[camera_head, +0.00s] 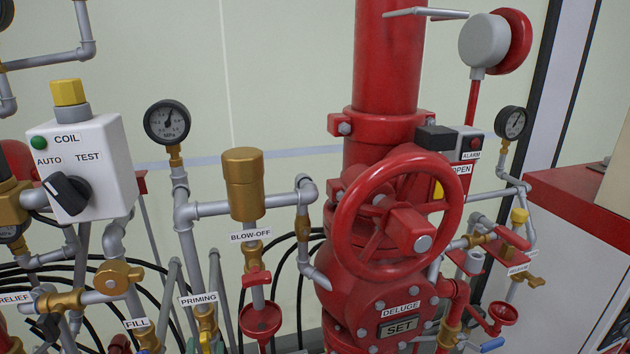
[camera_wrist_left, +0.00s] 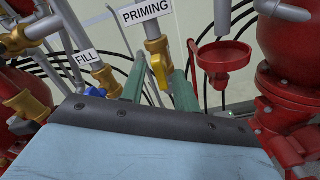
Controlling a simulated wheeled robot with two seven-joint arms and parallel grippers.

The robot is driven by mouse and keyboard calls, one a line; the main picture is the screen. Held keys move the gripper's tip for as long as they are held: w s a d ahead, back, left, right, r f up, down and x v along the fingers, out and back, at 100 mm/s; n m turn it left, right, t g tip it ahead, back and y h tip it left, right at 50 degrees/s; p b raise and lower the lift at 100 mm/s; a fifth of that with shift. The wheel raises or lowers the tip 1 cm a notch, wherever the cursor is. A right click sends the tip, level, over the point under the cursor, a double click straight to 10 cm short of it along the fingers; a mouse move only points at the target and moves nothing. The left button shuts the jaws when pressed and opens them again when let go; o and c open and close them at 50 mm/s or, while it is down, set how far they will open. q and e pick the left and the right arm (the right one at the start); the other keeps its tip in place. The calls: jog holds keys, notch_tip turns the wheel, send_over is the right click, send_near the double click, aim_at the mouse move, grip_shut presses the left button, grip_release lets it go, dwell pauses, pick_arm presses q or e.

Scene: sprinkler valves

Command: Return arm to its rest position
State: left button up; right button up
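My left gripper (camera_wrist_left: 160,76) shows in the left wrist view as two green fingers standing apart. The priming valve's yellow handle (camera_wrist_left: 161,70) appears between the fingers; I cannot tell whether they touch it. The wrist body fills the lower part of that view. In the head view the priming valve (camera_head: 206,321) shows at the bottom, and I cannot make out the left gripper clearly there. My right gripper and arm are in neither view.
The fill valve's blue handle (camera_wrist_left: 95,92) and a red drain cup (camera_wrist_left: 224,60) flank the fingers. A large red handwheel (camera_head: 350,205) on the deluge valve, a white control box (camera_head: 105,150), grey pipes and black hoses crowd the head view.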

pick_arm(q)
jog(key=m+p, duration=0.2)
jog(key=m, duration=0.5)
jog(key=shift+r+p, duration=0.1)
jog(key=shift+p, duration=0.25)
jog(key=m+p, duration=0.1)
jog(key=m, duration=0.2)
jog(key=shift+a+f, duration=0.1)
jog(key=shift+f, duration=0.15)
jog(key=s+f+m+g+h+b, duration=0.25)
jog(key=f+m, duration=0.35)
jog(key=f, duration=0.7)
jog(key=s+d+f+m+g+h+b, duration=0.15)
jog(key=s+f+m, duration=0.35)
jog(key=f, duration=0.7)
jog(key=s+f+m+g+h+b, duration=0.25)
jog(key=f+m, duration=0.45)
jog(key=f, duration=0.6)
jog(key=s+a+f+m+g+b, duration=0.1)
jog(key=s+a+f+m+g, duration=0.1)
jog(key=s+f, duration=0.4)
jog(key=s+a+f+m+g+y+b, duration=0.1)
jog(key=s+a+f+m+g, duration=0.2)
jog(key=s+f, duration=0.4)
jog(key=s+a+f+m+g+b, duration=0.1)
jog(key=s+a+f+g, duration=0.3)
jog(key=s, duration=1)
notch_tip(320, 180, down, 3)
jog(key=shift+m+g, duration=0.45)
jog(key=shift+m, duration=0.45)
